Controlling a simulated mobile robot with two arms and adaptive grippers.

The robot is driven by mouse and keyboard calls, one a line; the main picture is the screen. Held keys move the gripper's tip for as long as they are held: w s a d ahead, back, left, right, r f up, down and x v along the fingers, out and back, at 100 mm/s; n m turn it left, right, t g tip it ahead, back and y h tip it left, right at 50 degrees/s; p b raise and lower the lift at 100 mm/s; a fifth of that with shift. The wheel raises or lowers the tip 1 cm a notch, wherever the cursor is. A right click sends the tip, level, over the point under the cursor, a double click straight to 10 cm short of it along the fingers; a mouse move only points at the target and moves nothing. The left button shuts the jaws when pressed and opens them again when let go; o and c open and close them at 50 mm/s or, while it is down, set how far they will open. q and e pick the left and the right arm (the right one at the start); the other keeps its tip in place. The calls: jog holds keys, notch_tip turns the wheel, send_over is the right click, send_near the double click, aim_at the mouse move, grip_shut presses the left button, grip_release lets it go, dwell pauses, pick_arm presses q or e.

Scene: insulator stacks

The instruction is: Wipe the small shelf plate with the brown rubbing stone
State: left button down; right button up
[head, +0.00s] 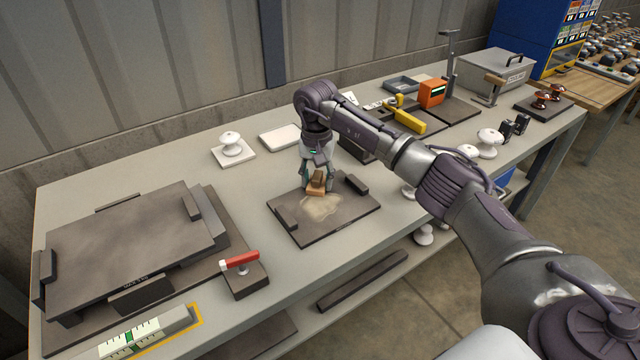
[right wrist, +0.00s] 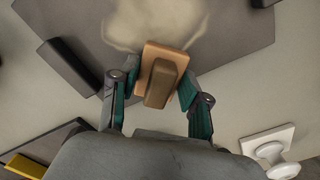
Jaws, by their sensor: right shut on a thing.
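The small shelf plate (head: 345,220) is a dark flat plate in the middle of the bench, with a raised dark block at two of its edges. A pale dusty patch (head: 318,207) spreads over its middle. My right gripper (head: 317,178) reaches down over the plate's far part and is shut on the brown rubbing stone (head: 316,190). The stone has an orange-tan base and a darker brown grip. The right wrist view shows the stone (right wrist: 156,86) between my two fingers, overlapping the edge of the pale patch (right wrist: 140,25). My left gripper is out of view.
A large dark plate (head: 130,235) lies at the left, with a red-handled tool (head: 240,262) beside it. A white insulator (head: 232,146) on a square base stands behind. An orange device (head: 431,93) and a grey case (head: 495,72) stand at the right. Bare bench surrounds the small plate.

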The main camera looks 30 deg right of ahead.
aim_at(306, 194)
jog(key=shift+s+a, duration=0.1)
jog(key=shift+a, duration=0.7)
jog(key=shift+s, duration=0.15)
jog(key=shift+s+p, duration=0.6)
jog(key=shift+s, duration=0.05)
jog(key=shift+s+d+p, duration=0.2)
jog(key=shift+s+p, duration=0.4)
jog(key=shift+s, duration=1.25)
jog(key=shift+s+d+p, duration=0.2)
jog(key=shift+s+p, duration=0.2)
jog(key=shift+s, duration=2)
jog(key=shift+a, duration=0.85)
jog(key=shift+w+f+b, duration=0.1)
jog(key=shift+w+b, duration=0.25)
jog(key=shift+b, duration=0.15)
jog(key=shift+w+a+b, duration=0.15)
jog(key=shift+w+b, duration=0.45)
jog(key=shift+w, duration=0.8)
jog(key=shift+w+b, duration=0.7)
jog(key=shift+w, duration=0.15)
jog(key=shift+w+a+b, duration=0.15)
jog(key=shift+w+b, duration=0.55)
jog(key=shift+w, duration=0.7)
jog(key=shift+w+a+b, duration=0.1)
jog(key=shift+w+b, duration=0.2)
jog(key=shift+w, duration=0.7)
